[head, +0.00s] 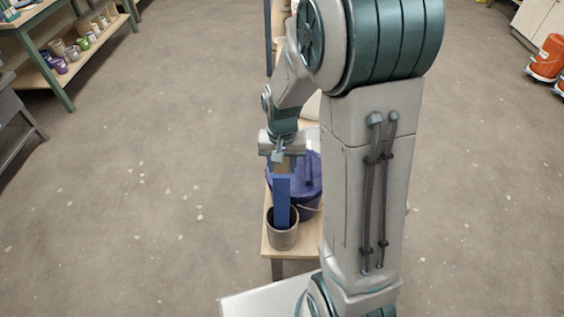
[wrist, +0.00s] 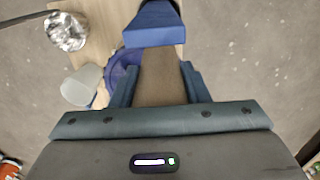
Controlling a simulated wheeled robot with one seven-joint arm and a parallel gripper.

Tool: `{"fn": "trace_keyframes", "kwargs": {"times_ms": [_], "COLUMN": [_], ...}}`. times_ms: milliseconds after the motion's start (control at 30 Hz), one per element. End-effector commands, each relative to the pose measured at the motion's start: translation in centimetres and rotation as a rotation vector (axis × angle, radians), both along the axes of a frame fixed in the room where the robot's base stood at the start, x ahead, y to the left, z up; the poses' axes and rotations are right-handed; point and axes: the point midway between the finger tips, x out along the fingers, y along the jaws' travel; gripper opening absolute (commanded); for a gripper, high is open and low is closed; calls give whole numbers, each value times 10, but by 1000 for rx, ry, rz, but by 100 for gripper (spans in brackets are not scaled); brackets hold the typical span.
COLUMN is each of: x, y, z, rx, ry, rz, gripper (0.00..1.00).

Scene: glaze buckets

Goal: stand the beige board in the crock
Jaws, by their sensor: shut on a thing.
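My gripper (head: 284,157) is shut on the beige board (wrist: 160,80), which lies between the two fingers in the wrist view. In the head view only a small brownish part of the board shows below the fingers. The crock (head: 283,240), a grey-beige pot, stands near the front end of the wooden bench. A blue board (head: 282,200) stands upright in it and also shows at the top of the wrist view (wrist: 154,28). My gripper is above and behind the crock. The beige board is outside the crock, and its lower end is hidden.
A blue bucket (head: 309,202) stands on the bench (head: 295,248) right behind the crock. The wrist view also shows a pale translucent cup (wrist: 82,86) and a shiny silvery object (wrist: 67,31). Shelves with pots (head: 85,40) are far left, orange buckets (head: 549,58) far right. The floor between is clear.

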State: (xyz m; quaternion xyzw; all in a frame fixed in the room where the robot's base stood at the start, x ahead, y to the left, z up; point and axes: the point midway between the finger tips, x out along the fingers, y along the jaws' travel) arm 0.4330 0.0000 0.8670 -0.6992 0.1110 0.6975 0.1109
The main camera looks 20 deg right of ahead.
Motion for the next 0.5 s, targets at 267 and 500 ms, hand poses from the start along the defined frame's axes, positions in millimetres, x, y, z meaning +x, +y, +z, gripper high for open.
{"fn": "trace_keyframes", "kwargs": {"times_ms": [267, 500], "x": [0, 0], "y": [0, 0], "z": [-1, -1], "rx": [0, 0], "ry": [-1, -1], "rz": [0, 0], "gripper": [10, 67]}}
